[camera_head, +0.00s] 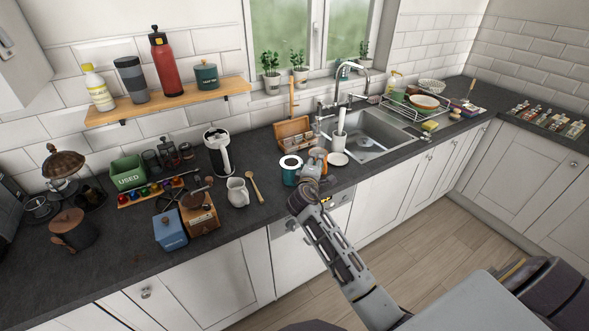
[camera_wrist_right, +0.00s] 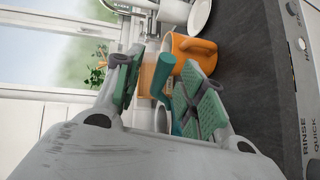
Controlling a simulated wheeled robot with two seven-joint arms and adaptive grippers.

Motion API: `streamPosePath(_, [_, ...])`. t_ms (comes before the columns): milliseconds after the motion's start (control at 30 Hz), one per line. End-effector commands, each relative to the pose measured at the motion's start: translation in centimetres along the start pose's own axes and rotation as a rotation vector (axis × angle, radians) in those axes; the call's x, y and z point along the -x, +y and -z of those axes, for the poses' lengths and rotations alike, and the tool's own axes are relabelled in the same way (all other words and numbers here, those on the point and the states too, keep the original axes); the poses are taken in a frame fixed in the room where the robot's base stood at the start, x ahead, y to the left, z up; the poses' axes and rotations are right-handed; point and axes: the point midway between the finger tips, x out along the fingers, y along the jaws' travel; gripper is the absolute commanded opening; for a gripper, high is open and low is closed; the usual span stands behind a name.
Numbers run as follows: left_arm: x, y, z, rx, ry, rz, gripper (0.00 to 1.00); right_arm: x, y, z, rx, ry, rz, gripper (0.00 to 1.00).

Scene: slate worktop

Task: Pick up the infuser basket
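I cannot clearly make out the infuser basket. A teal mug (camera_head: 290,178) with a wide pale rim and dark middle stands near the counter's front edge; whether the basket sits in it, I cannot tell. An orange mug (camera_head: 317,158) stands just right of it and also shows in the right wrist view (camera_wrist_right: 196,50). My right gripper (camera_head: 307,188) is close in front of the mugs. In the right wrist view its green-padded fingers (camera_wrist_right: 160,92) are apart, with a teal curved part (camera_wrist_right: 160,84) visible between or beyond them. My left gripper is not in view.
An open wooden box (camera_head: 293,137) stands behind the mugs, with the sink (camera_head: 375,140) to the right. A white jug (camera_head: 237,192) and wooden spoon (camera_head: 254,188) are left. Several jars and boxes crowd the left counter.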

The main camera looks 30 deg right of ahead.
Motion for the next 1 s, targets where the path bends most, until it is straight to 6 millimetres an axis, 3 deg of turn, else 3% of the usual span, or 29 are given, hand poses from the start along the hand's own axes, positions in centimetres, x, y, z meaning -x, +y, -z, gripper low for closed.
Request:
streamPosePath(200, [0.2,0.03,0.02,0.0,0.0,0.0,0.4,-1.08,-0.01,-0.06,0.002,0.0,0.0,0.4])
streamPosePath(667, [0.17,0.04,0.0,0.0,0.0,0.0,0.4,-1.11,-0.04,-0.05,0.001,0.0,0.0,0.4])
streamPosePath(1000, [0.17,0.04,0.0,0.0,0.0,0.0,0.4,-1.1,-0.04,-0.04,0.0,0.0,0.0,0.0])
